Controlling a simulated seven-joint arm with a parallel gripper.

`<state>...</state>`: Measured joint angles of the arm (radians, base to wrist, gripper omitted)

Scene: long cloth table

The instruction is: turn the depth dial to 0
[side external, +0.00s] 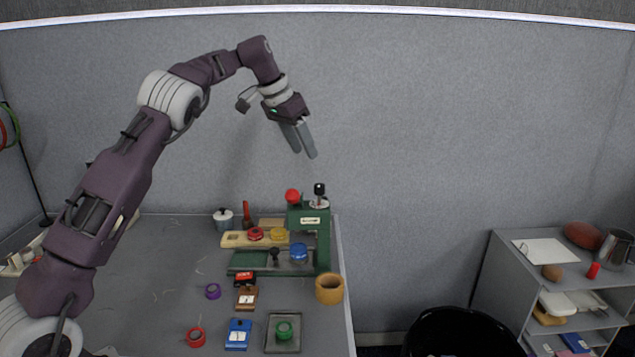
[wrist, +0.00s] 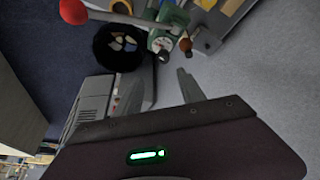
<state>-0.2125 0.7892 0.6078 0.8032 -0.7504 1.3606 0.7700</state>
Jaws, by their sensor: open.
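A green press (side external: 308,220) stands at the back right of the grey table. On its top is a pale round dial (side external: 319,204) with a black knob (side external: 319,189) rising above it. The dial's pale, marked face (wrist: 157,41) also shows in the wrist view, but its marks are too small to read. A red ball (side external: 293,196) on the press's lever sits left of the dial; it looms large in the wrist view (wrist: 73,11). My gripper (side external: 304,153) is open and empty, pointing down above the press, apart from the dial and knob.
Left of the press are a wooden board (side external: 235,240) with coloured pieces and a metal pot (side external: 223,219). A black bin (side external: 460,333) and grey shelf (side external: 490,270) stand right. Air around my gripper is clear.

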